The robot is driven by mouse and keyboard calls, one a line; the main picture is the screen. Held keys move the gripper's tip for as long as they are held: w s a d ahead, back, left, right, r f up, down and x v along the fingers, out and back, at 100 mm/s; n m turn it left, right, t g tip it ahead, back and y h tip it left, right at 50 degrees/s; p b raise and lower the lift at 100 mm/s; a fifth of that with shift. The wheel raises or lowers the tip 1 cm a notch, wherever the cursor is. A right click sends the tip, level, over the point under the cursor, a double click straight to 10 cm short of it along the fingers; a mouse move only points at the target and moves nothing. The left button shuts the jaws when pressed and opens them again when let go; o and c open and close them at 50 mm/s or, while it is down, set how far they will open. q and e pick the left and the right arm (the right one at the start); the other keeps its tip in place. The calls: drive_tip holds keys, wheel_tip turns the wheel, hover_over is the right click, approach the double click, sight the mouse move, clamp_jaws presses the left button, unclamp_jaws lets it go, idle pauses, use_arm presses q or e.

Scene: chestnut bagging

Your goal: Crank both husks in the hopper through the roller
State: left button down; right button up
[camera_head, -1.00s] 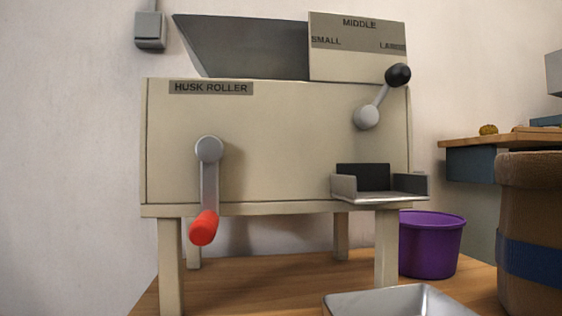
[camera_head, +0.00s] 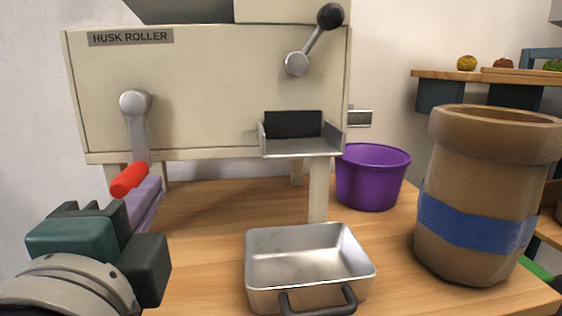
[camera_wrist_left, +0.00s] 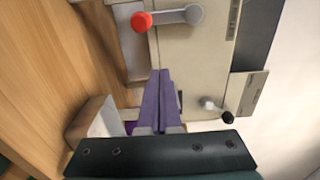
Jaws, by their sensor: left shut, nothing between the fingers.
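The husk roller (camera_head: 200,85) is a cream box on legs; its hopper (camera_head: 180,10) shows at the top, cut off by the frame, and its inside is hidden. The crank (camera_head: 135,125) hangs down on the front left and ends in a red handle (camera_head: 129,180). In the left wrist view the red handle (camera_wrist_left: 141,22) is at the top. My left gripper (camera_head: 150,192) is shut and empty, its purple fingers just below and right of the handle in the head view. In the wrist view the fingers (camera_wrist_left: 160,80) are apart from the handle. My right gripper is not in view.
A black-knobbed lever (camera_head: 314,40) and an outlet chute (camera_head: 300,147) are on the roller's right front. A metal tray (camera_head: 262,293) is below. A purple bucket (camera_head: 372,178) and a brown sack (camera_head: 470,185) with a blue band stand right. A shelf (camera_head: 450,76) is behind.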

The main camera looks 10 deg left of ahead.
use_arm(q)
drive_tip(key=x, duration=0.9)
drive_tip(key=a, duration=0.1)
drive_tip(key=a+f, duration=0.1)
drive_tip(key=a, duration=0.1)
drive_tip(key=s+a+f, duration=0.1)
drive_tip(key=a, duration=0.1)
drive_tip(key=shift+s, duration=0.1)
drive_tip(key=s+a+r+p, duration=0.1)
drive_tip(key=a+p, duration=0.1)
drive_tip(key=a, duration=0.3)
wheel_tip(320, 180, up, 17)
drive_tip(key=p, duration=1.6)
hover_over(127, 191)
drive_tip(key=w+a, duration=0.2)
drive_tip(key=w+d+f+b, duration=0.2)
drive_tip(key=d+b, duration=0.2)
drive_tip(key=d, duration=0.2)
wheel_tip(127, 191, down, 10)
drive_tip(key=d+b, duration=0.3)
drive_tip(key=b, duration=0.8)
drive_tip(key=d+r+v, duration=0.1)
drive_tip(key=v, duration=1)
drive_tip(key=shift+s+r+p, duration=0.2)
drive_tip(key=shift+s+p, duration=0.05)
drive_tip(key=shift+p, duration=0.2)
